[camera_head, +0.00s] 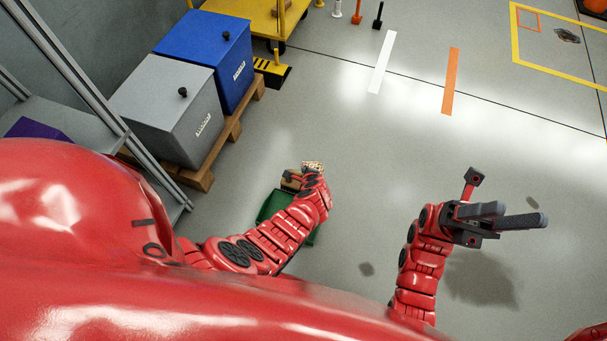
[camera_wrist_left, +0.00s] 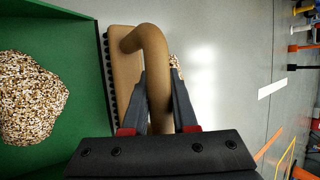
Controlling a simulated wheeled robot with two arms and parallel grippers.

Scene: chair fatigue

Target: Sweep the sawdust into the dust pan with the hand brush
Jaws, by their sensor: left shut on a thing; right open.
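The hand brush (camera_wrist_left: 125,72) is brown with dark bristles and a curved handle. My left gripper (camera_wrist_left: 158,90) is shut on its handle; in the head view this gripper (camera_head: 301,181) partly hides the brush. The green dust pan (camera_wrist_left: 70,22) lies just left of the brush in the wrist view; in the head view it shows below my left arm (camera_head: 270,207). A speckled sawdust pile (camera_wrist_left: 30,98) lies inside the pan. More sawdust (camera_head: 312,165) lies on the floor beyond the brush, partly hidden. My right gripper (camera_head: 513,214) is open and empty above the floor.
A grey box (camera_head: 160,110) and a blue box (camera_head: 207,50) stand on a wooden pallet (camera_head: 236,126) at the left. A yellow cart (camera_head: 255,15) is behind them.

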